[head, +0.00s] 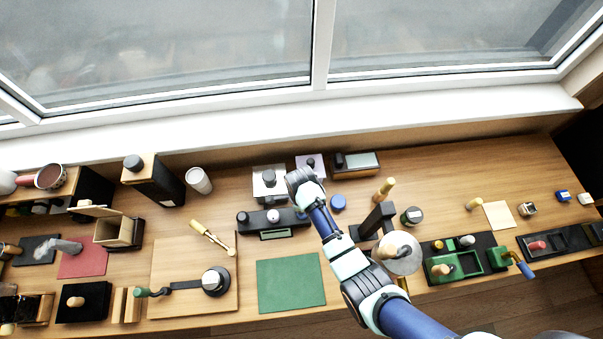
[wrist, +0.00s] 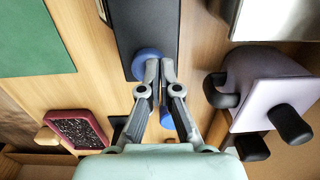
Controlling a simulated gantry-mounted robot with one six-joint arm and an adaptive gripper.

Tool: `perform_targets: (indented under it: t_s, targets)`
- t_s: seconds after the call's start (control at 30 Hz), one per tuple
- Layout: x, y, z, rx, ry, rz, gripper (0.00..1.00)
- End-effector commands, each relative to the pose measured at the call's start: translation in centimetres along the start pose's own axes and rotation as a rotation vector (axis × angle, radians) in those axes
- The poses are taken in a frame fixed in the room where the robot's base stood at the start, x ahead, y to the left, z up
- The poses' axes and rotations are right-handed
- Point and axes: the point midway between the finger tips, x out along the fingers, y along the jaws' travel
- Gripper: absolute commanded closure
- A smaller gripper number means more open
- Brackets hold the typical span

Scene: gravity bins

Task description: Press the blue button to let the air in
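In the wrist view a round blue button (wrist: 146,62) sits at the end of a long black panel (wrist: 143,18). My gripper (wrist: 160,64) points at it, with its two fingers together and nothing between them. The fingertips overlap the button's right edge in the picture; I cannot tell whether they touch it. A second blue round piece (wrist: 167,118) shows partly behind the fingers; the head view has a blue disc (head: 338,202) right of my arm.
A lavender machine (wrist: 261,88) with black knobs stands close to the right of my gripper in the wrist view. A green mat (head: 291,283) lies in front of the panel. A dark post stand (head: 376,219) and a maroon-rimmed tray (wrist: 76,129) are near.

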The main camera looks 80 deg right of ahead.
Motion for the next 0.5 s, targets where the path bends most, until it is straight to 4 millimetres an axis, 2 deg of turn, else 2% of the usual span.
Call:
perform_targets:
  t_s: [0.03,0.17,0.27,0.4,0.47,0.5]
  targets:
    - [1.6,1.2,-0.5,0.000,0.010,0.028,1.00]
    - [0.6,1.1,-0.4,-0.001,0.009,0.025,1.00]
    - [-1.3,0.9,-0.1,-0.002,0.007,0.020,1.00]
    - [-5.2,0.1,0.4,-0.007,0.000,0.002,1.00]
    - [-5.6,0.0,0.5,-0.006,-0.001,-0.003,1.00]
    - [-6.6,0.0,0.5,-0.006,-0.002,-0.004,1.00]
